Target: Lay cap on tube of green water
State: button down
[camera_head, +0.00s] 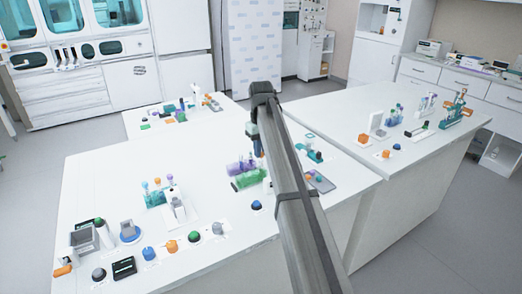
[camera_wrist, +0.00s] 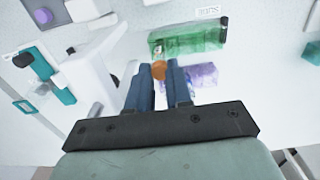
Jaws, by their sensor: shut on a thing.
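My gripper (camera_wrist: 160,79) is shut on a small orange cap (camera_wrist: 159,69), which shows between and just past the blue fingertips. In the head view my gripper (camera_head: 259,152) points down, and the cap cannot be made out there. A translucent green block-like thing (camera_wrist: 187,40), with a dark part at its right end, lies beyond the cap in the wrist view. It also shows in the head view (camera_head: 247,179), low on the table beside the gripper. I cannot tell a separate tube of green water in it. The cap appears apart from it.
A translucent purple rack (camera_head: 238,167) stands beside the green one. A white instrument (camera_head: 177,207) and a teal rack (camera_head: 155,198) stand to the left. Several knobs and buttons line the front edge of the table (camera_head: 100,180). My arm hides part of the table's right side.

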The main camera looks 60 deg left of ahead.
jog(key=shift+f, duration=0.45)
dwell(1.1)
jog(key=c, duration=1)
grip_release()
jog(key=shift+o, duration=0.2)
jog(key=shift+r, duration=0.1)
notch_tip(320, 180, up, 14)
jog(key=shift+f, duration=0.2)
dwell(0.5)
